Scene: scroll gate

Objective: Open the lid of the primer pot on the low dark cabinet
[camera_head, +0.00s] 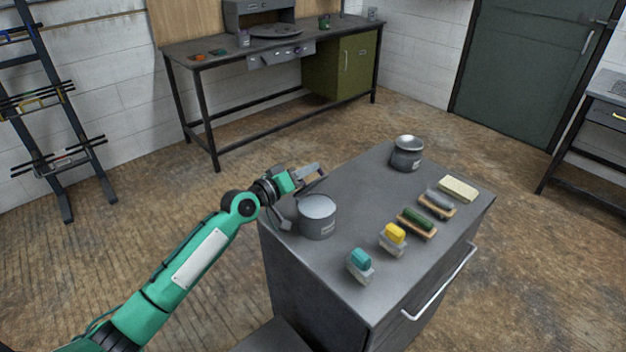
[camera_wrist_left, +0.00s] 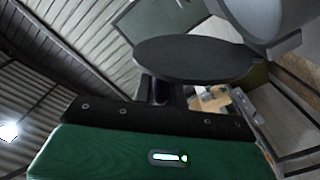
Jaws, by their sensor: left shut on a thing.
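A squat grey pot (camera_head: 318,222) stands at the near left of the low dark cabinet (camera_head: 345,260). Its round top shows light grey. My left gripper (camera_head: 312,176) is at the pot's far left rim, shut on a thin dark lid (camera_head: 316,184) that shows nearly edge-on, raised off the top. In the left wrist view the lid is a dark round disc (camera_wrist_left: 195,60) beyond the fingers, and the grey pot (camera_wrist_left: 265,20) fills the upper right corner. The fingertips are mostly hidden behind the disc. My right gripper is not in view.
A second grey pot (camera_head: 407,158) stands at the cabinet's far end. Several blocks or brushes line its right side, including a teal one (camera_head: 360,262), a yellow one (camera_head: 394,236) and a green one (camera_head: 418,220). A workbench (camera_head: 200,58) stands behind, with clear floor between.

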